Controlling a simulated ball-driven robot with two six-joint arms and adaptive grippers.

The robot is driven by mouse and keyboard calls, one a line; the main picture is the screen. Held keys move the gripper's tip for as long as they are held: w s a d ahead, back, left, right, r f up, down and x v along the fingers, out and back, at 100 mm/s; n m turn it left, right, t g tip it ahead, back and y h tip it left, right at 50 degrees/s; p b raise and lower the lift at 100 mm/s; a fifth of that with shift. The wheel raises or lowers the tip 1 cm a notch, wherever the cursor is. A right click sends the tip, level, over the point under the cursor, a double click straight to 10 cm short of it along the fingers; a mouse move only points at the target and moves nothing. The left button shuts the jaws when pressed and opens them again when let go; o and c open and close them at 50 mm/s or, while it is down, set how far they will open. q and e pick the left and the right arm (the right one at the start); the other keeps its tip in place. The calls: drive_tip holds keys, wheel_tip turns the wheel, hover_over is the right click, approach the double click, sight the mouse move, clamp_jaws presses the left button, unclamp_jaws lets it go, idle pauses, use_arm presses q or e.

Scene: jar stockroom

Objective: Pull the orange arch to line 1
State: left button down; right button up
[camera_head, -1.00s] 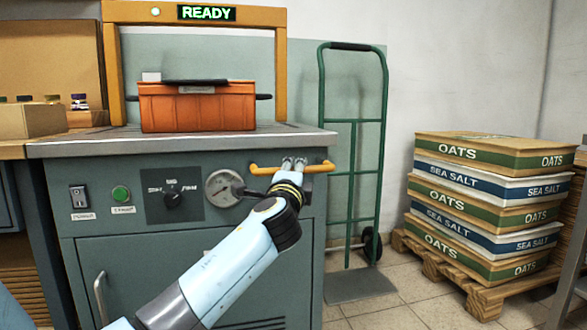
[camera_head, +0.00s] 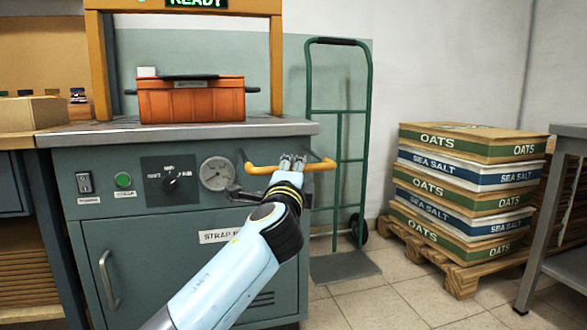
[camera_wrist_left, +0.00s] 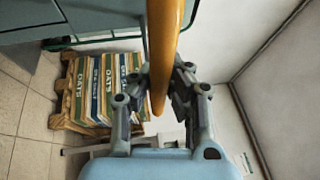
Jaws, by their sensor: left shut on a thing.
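The orange arch (camera_head: 277,62) stands upright over the steel top of the grey-green cabinet machine, its upper part cut off by the picture's edge. A lit READY sign (camera_head: 196,3) sits on its crossbeam. An orange handle bar (camera_head: 322,165) stands out from the front of the machine, just under the top's edge. My left gripper (camera_head: 290,164) is shut on this bar. The bar also runs between the fingers in the left wrist view (camera_wrist_left: 163,45). An orange-red box (camera_head: 192,103) sits between the arch's posts. I cannot make out line 1. My right gripper is not in view.
The cabinet machine (camera_head: 130,215) has knobs, a gauge and a door. A green hand truck (camera_head: 338,112) stands behind at the right. Stacked oats and sea salt sacks (camera_head: 460,175) lie on a pallet (camera_head: 455,270). Floor is clear in front of them.

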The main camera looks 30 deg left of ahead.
use_arm(q)
drive_tip(key=c, duration=1.2)
unclamp_jaws()
drive_tip(key=shift+f, duration=0.15)
drive_tip(key=shift+c, duration=0.2)
drive_tip(key=v, duration=1.2)
